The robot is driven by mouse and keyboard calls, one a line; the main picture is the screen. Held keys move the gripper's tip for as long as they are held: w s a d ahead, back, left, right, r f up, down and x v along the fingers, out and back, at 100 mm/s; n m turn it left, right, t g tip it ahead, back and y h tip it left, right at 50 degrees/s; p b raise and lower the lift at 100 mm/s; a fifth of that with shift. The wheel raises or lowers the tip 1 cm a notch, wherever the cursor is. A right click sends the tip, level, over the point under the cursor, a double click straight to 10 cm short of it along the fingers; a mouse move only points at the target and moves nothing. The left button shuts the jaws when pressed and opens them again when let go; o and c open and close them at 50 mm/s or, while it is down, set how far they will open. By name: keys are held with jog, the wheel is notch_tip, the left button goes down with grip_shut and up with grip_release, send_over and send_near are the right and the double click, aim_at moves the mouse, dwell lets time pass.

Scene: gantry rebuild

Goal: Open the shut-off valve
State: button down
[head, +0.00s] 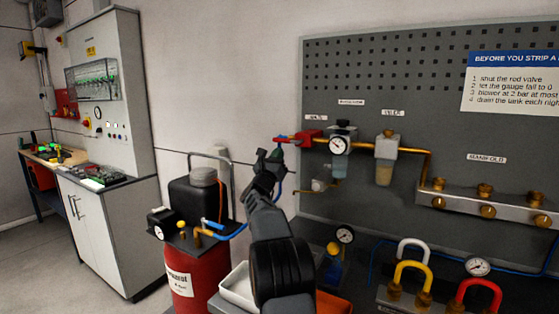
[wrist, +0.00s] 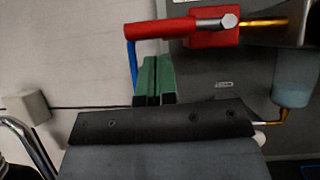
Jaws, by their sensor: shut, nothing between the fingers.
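The red shut-off valve (head: 311,135) sits at the left end of the brass pipe on the grey pegboard. In the wrist view its red body (wrist: 213,42) has a silver hex nut on the front. Its red lever handle (wrist: 160,28) points left, roughly level and in line with the pipe. My gripper (head: 274,156) is just below and left of the valve. In the wrist view its green fingertips (wrist: 154,78) are pressed together, empty, just below the lever. I cannot tell whether they touch it. A blue hose (wrist: 131,62) hangs behind the lever's left end.
A gauge (head: 338,145) and filter bowl (head: 385,170) stand right of the valve, then a brass-fitted manifold (head: 485,202). A red tank (head: 192,270) with a black compressor is at lower left. A sign (head: 512,84) hangs upper right. Bare wall lies left of the pegboard.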

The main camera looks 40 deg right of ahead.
jog(key=w+f+b+v, duration=0.1)
jog(key=b+v, duration=0.3)
jog(key=v, duration=0.7)
jog(key=shift+f, duration=0.2)
jog(key=w+a+r+n+t+y+p, duration=0.25)
jog(key=a+n+t+y+p, duration=0.25)
jog(key=a+n+t+y, duration=1)
jog(key=s+a+f+n+g+y+p, duration=0.2)
jog(key=a+n+g+y, duration=0.15)
jog(key=n, duration=0.45)
jog(key=s+a+f+n+g+y+p, duration=0.2)
jog(key=a+n+g, duration=0.25)
jog(key=n, duration=0.25)
jog(key=s+a+f+n+g+y+p, duration=0.1)
jog(key=s+a+f+n+g, duration=0.2)
jog(key=s+n, duration=0.3)
jog(key=s+a+f+n+g+p, duration=0.2)
jog(key=s+a+f+n+g, duration=0.1)
jog(key=s, duration=0.7)
jog(key=s+a+f+n+g+y+p, duration=0.1)
jog(key=s+a+f+n+g+p, duration=0.1)
jog(key=s+f+n+g, duration=0.3)
jog(key=s+n+g, duration=0.1)
jog(key=s+n, duration=0.2)
jog(key=n, duration=0.2)
jog(key=shift+a+y, duration=0.35)
jog(key=shift+a, duration=0.05)
jog(key=shift+d, duration=0.1)
